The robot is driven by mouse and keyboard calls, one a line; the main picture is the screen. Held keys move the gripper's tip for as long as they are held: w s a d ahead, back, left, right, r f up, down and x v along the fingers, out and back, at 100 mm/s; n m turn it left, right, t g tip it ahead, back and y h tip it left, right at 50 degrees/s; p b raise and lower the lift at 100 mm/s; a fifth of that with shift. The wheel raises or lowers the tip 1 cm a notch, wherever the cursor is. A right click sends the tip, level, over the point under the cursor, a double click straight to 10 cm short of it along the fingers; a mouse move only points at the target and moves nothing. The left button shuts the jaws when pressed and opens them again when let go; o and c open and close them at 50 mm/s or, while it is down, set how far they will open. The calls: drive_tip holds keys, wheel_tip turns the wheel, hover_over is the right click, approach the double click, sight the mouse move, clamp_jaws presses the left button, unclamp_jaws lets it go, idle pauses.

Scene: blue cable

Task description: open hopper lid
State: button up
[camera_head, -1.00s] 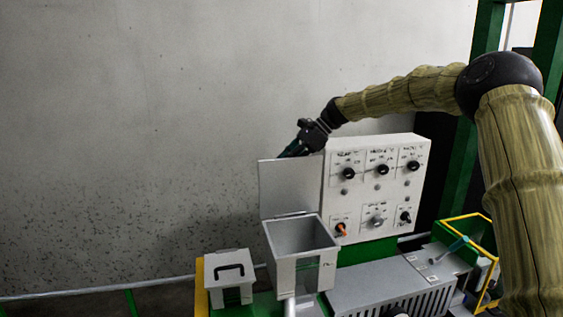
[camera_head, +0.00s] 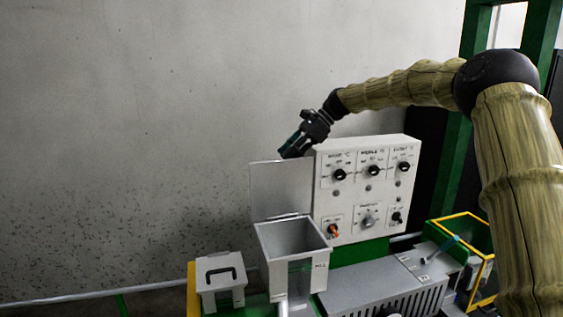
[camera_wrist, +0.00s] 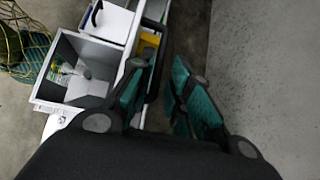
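The hopper (camera_head: 290,240) is an open grey box, and its lid (camera_head: 281,188) stands upright at its rear edge. The open hopper also shows in the wrist view (camera_wrist: 80,72), where the lid is seen nearly edge-on. A dark handle-like bar (camera_wrist: 156,72) shows beside the lid's edge. My gripper (camera_head: 291,153) is at the lid's top right corner, by the control panel. In the wrist view its teal-padded fingers (camera_wrist: 157,97) are apart with a gap between them. Whether a finger touches the lid or handle cannot be told.
A white control panel (camera_head: 365,190) with several knobs stands right of the lid. A smaller box with a black-handled lid (camera_head: 220,275) is left of the hopper. A grey slotted housing (camera_head: 380,288) and a yellow frame (camera_head: 480,265) are at right. The wall side is clear.

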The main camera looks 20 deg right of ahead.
drive_tip(key=w+v, duration=0.1)
drive_tip(key=v, duration=0.6)
drive_tip(key=shift+s, duration=0.45)
